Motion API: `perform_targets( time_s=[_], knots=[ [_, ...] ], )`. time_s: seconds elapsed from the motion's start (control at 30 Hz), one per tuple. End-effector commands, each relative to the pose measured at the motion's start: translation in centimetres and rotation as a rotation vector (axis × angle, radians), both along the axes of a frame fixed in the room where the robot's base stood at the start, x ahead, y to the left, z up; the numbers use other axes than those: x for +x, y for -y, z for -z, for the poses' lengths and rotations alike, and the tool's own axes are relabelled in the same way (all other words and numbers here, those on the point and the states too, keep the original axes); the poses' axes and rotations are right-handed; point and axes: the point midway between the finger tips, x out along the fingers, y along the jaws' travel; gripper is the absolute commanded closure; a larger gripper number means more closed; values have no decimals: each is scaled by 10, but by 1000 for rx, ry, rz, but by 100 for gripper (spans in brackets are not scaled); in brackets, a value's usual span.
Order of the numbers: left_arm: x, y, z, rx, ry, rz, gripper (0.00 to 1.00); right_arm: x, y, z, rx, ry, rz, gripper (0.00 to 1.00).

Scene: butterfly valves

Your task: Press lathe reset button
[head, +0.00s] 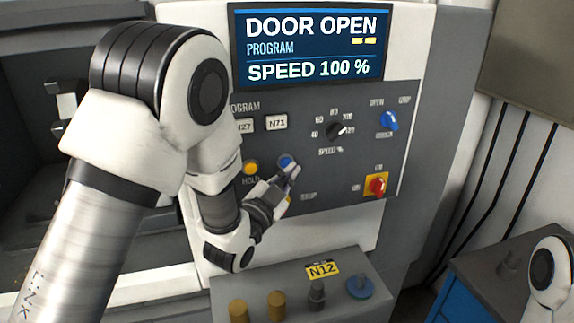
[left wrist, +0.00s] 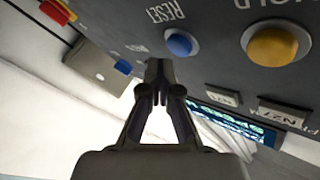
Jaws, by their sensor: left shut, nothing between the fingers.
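The blue reset button (head: 286,161) sits on the lathe's grey control panel, right of the yellow hold button (head: 250,167). My left gripper (head: 293,170) is shut and empty, with its fingertips close to the blue button and partly overlapping its lower right side. In the left wrist view the blue button (left wrist: 180,44) stands beside the printed word RESET, and the shut fingertips (left wrist: 158,76) show just below and left of it. A small gap shows in that picture; I cannot tell the depth or any contact. My right gripper is not in view.
The screen (head: 307,45) reads DOOR OPEN, SPEED 100 %. A speed knob (head: 335,131), a blue knob (head: 389,120) and a red switch on a yellow plate (head: 376,186) are on the panel's right. A grey box (head: 300,300) bearing several pegs stands below.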

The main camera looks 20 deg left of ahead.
Motion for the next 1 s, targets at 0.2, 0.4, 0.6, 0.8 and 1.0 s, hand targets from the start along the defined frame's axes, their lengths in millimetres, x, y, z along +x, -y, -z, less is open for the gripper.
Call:
perform_targets(
  time_s=[0.2,0.4,0.6,0.8,1.0],
  knots=[
    [-3,3,1,0,0,2,100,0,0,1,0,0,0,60],
    [-19,14,1,4,0,3,100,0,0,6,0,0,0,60],
    [-36,25,1,2,0,3,100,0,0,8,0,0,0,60],
    [-42,28,0,0,0,0,100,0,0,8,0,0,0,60],
    [-41,28,0,0,0,0,100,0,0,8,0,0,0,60]
  ],
)
